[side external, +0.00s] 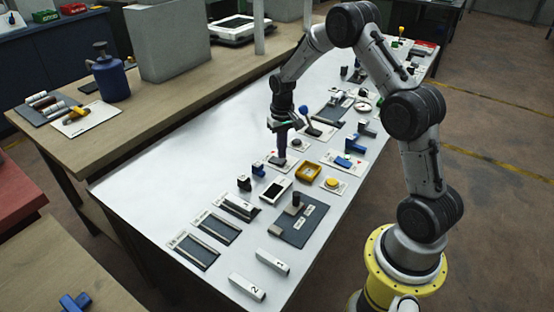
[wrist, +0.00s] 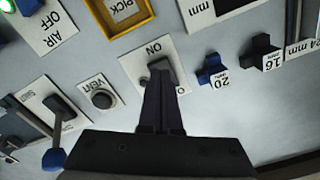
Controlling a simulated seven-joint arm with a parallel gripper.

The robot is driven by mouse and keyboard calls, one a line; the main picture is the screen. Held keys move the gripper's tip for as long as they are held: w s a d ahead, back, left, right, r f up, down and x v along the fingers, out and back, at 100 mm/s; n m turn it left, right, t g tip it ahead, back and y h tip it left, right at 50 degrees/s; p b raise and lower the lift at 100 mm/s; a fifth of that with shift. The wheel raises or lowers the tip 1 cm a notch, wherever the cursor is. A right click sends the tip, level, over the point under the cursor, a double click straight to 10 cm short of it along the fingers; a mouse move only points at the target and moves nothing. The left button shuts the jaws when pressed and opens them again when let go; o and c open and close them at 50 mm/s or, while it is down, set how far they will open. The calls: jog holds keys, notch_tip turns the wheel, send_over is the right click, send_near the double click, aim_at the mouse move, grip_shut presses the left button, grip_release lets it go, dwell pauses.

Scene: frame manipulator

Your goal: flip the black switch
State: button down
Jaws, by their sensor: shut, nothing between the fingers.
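The black switch (wrist: 161,64) sits on a white plate (wrist: 136,62) marked ON, with a second label partly hidden by my fingers. In the wrist view my gripper (wrist: 163,78) is shut and empty, its dark fingertips right at the switch and covering its near part. I cannot tell whether they touch it. In the side external view my gripper (side external: 281,156) points down over the same plate (side external: 270,164), and the switch is hidden behind the fingers.
Close by are a VENT button (wrist: 102,98), a lever with a blue knob (wrist: 54,158), a yellow PICK tray (wrist: 148,10), a blue 20 mm block (wrist: 212,69) and a black 16 mm block (wrist: 261,50). The white table's left side (side external: 160,185) is clear.

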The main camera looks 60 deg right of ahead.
aim_at(282, 161)
jog(key=shift+f, duration=1.05)
dwell(0.6)
jog(key=shift+r, duration=3.55)
